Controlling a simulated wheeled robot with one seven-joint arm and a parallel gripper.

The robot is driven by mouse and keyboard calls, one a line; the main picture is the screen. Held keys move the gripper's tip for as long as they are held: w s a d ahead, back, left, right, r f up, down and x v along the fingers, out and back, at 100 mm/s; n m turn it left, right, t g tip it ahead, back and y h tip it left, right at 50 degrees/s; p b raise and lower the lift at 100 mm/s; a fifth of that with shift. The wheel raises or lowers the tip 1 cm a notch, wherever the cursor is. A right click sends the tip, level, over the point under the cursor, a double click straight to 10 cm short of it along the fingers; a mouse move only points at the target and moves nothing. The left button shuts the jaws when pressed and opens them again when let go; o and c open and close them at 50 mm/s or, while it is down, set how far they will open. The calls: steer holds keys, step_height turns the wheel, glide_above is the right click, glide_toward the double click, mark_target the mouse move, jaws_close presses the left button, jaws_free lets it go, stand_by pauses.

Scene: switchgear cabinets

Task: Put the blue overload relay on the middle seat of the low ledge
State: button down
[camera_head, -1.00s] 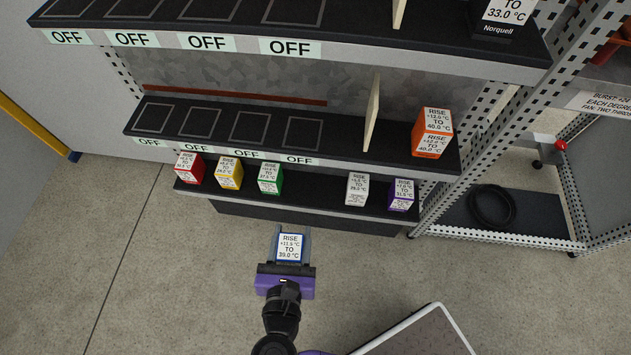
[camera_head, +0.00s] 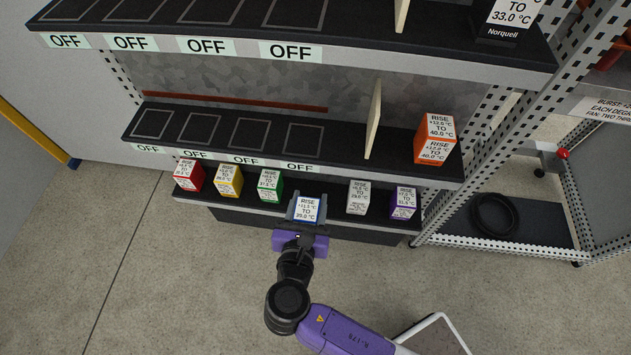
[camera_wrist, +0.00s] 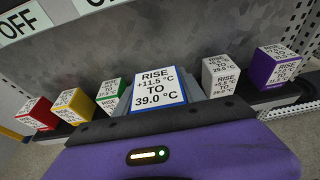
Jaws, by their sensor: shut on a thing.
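The blue overload relay (camera_head: 307,209), with a white label reading +11.5 °C to 39.0 °C, is held in my gripper (camera_head: 305,206). It also shows in the wrist view (camera_wrist: 157,88), between the jaws. My gripper is shut on it at the front of the low ledge (camera_head: 333,212), in line with the gap between the green block (camera_head: 270,187) and the white block (camera_head: 357,198). I cannot tell whether the relay touches the ledge. The seat surface behind it is mostly hidden.
A red block (camera_head: 188,176), a yellow block (camera_head: 228,181) and a purple block (camera_head: 403,204) also stand on the low ledge. The shelf above (camera_head: 345,163) overhangs it and carries an orange block (camera_head: 434,140) and an upright divider (camera_head: 373,118).

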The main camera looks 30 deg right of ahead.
steer(key=w+d+b, duration=0.1)
steer(key=w+d, duration=0.5)
steer(key=w, duration=0.2)
steer(key=shift+a+f+b, duration=0.1)
steer(key=shift+f+b, duration=1.25)
steer(key=shift+f, duration=1.95)
steer(key=c, duration=0.7)
jaws_free()
steer(key=shift+f, duration=0.15)
steer(key=shift+f+b, duration=0.1)
steer(key=shift+b, duration=0.2)
